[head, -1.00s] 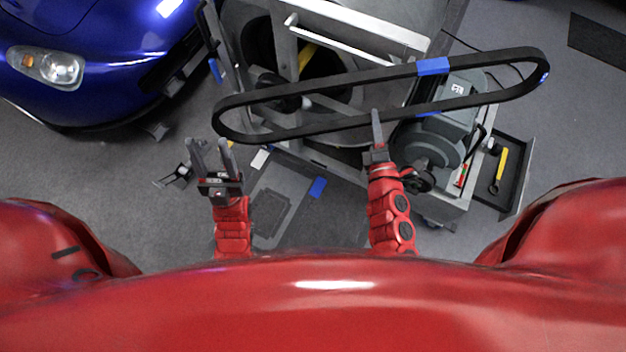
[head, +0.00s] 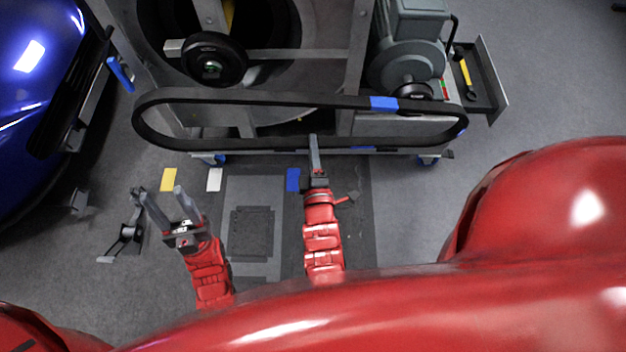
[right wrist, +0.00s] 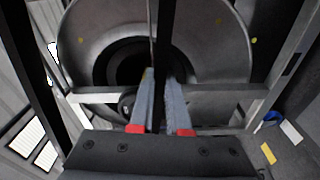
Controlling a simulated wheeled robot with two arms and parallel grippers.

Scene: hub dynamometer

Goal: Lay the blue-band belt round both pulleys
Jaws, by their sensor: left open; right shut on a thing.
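The black belt (head: 260,99) with blue bands (head: 384,103) is a long, near-level loop in the head view, in front of the machine and around neither pulley. My right gripper (head: 313,140) is shut on the belt's near run, around its middle. In the right wrist view, a dark strip of belt (right wrist: 166,30) runs up from between the fingers. The larger black pulley (head: 213,60) is at the left of the machine frame, and the smaller dark pulley (head: 413,91) is at the right, by the grey motor. My left gripper (head: 162,191) is open and empty, below the belt's left end.
A grey motor (head: 404,62) stands on the machine's right side, with a tray (head: 485,85) holding a yellow-handled tool beyond it. A blue car (head: 38,90) is at the left. A small black stand (head: 128,230) is on the floor near my left gripper.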

